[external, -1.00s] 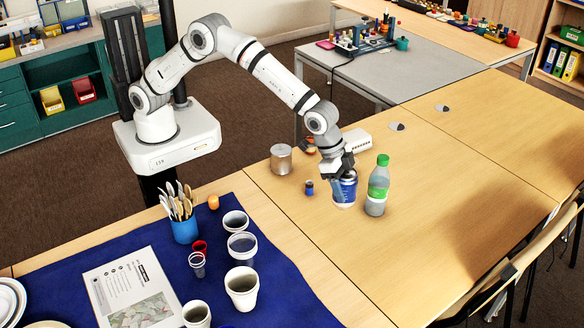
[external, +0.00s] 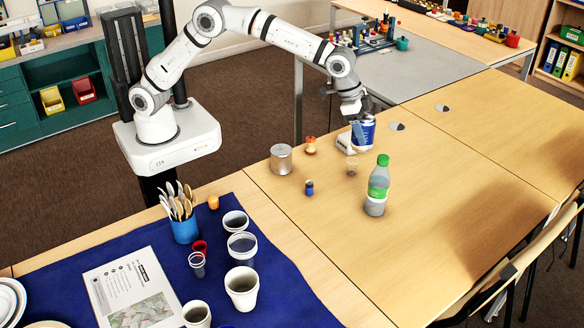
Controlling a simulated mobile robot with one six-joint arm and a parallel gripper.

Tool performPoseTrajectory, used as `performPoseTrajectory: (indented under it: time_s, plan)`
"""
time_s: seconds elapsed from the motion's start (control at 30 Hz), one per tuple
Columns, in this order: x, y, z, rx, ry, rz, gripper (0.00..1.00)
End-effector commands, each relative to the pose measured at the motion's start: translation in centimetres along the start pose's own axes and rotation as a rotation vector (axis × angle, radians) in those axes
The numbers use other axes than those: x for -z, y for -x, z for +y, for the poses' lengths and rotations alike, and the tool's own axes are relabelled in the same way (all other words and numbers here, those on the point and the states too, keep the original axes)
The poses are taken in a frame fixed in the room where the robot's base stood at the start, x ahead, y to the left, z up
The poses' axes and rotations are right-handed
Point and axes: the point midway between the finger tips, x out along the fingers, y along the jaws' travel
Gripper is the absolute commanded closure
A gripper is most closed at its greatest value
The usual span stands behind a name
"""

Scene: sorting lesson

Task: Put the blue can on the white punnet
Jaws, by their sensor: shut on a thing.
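My gripper (external: 356,113) is shut on the blue can (external: 364,131), a blue and white can, and holds it up over the far part of the wooden table. The can and my gripper hide much of the punnet. I cannot tell from this view whether the can is straight above it or touching it.
A bottle with a green cap (external: 377,186) stands in front, with a small clear cup (external: 351,168) nearby. A silver tin (external: 281,159), an apple core (external: 310,146) and a small blue battery-like thing (external: 309,188) stand left. The table's right side is clear.

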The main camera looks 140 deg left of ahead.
Motion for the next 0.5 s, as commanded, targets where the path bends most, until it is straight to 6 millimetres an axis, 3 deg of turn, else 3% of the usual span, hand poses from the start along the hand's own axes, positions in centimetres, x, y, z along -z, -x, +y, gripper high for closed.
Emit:
performPoseTrajectory:
  time_s: [0.03, 0.3, 0.5]
  plan:
    - [-0.2, 0.0, -3.0, 0.011, 0.029, 0.000, 0.63]
    - [-2.9, 1.1, -17.4, 0.060, 0.151, 0.000, 0.63]
    - [-5.3, 2.1, -24.5, 0.086, 0.213, 0.001, 0.63]
